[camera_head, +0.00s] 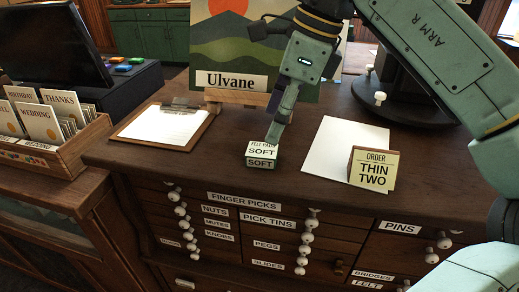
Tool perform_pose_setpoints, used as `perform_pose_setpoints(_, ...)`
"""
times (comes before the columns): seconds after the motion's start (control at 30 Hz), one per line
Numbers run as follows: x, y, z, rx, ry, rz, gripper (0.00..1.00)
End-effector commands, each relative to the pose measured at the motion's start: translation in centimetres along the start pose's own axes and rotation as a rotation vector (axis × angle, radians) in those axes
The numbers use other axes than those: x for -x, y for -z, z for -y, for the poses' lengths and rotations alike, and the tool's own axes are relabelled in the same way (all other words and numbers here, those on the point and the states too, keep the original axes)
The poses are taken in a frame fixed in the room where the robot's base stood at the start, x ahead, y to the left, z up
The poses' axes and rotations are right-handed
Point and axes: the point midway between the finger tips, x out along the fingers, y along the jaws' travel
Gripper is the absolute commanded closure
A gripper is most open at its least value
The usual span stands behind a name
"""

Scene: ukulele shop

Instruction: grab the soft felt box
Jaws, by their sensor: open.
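A small box (262,155) labelled "SOFT" on its top and front stands on the dark wooden counter (230,150) near its front edge. Its top also carries a small line of print that reads like "FELT PICKS". My gripper (272,133) reaches down from above, with its visible fingertip right at the back of the box. I cannot tell whether the finger touches the box. The gripper is open, and its other finger is mostly hidden from this side.
A clipboard (165,125) lies left of the box. An "Ulvane" picture (225,50) is behind. A card rack (60,155) sits far left. Labelled drawers (260,222) with knobs are below.

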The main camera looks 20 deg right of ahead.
Motion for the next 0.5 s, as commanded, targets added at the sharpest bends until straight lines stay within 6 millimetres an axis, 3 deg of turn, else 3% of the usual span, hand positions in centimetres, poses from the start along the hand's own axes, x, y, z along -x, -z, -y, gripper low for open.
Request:
perform_pose_setpoints(0.33, -3.1, 0.0, 0.1, 0.001, 0.000, 0.001, 0.39)
perform_pose_setpoints(0.5, -5.8, -0.1, 0.2, 0.002, 0.000, 0.000, 0.39)
